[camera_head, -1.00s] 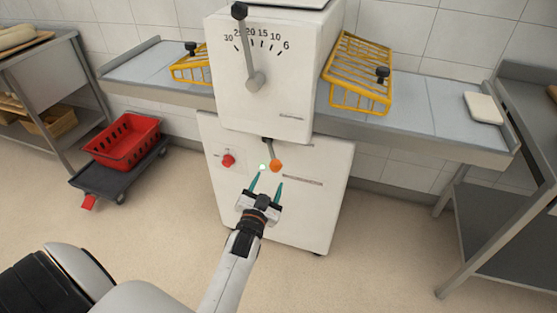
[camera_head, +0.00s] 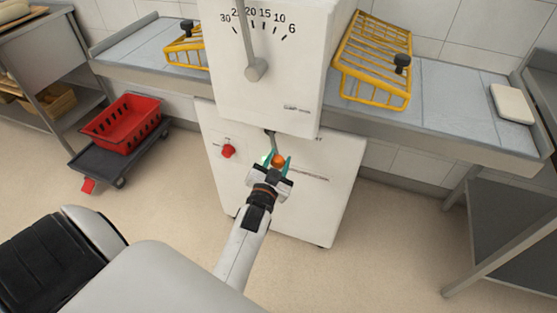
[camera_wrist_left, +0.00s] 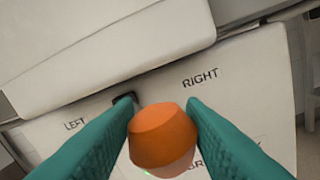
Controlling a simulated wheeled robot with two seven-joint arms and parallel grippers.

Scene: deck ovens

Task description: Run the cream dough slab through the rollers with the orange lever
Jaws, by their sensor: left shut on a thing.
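The orange lever knob (camera_head: 278,160) hangs on a short dark rod below the upper housing of the white dough sheeter (camera_head: 262,95). My left gripper (camera_head: 276,162) has its teal fingers on either side of the knob and is shut on it. In the left wrist view the orange knob (camera_wrist_left: 163,135) sits between the two fingers (camera_wrist_left: 163,130), with the words LEFT and RIGHT on the panel behind. The cream dough slab (camera_head: 512,103) lies flat on the right-hand bed (camera_head: 450,105) of the sheeter. The rollers are hidden inside the housing. My right gripper is not in view.
Yellow wire guards stand on the right (camera_head: 373,62) and left (camera_head: 184,50) beds. A red button (camera_head: 229,151) is left of the lever. A red crate (camera_head: 122,122) sits on a dark dolly at left. The floor in front is clear.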

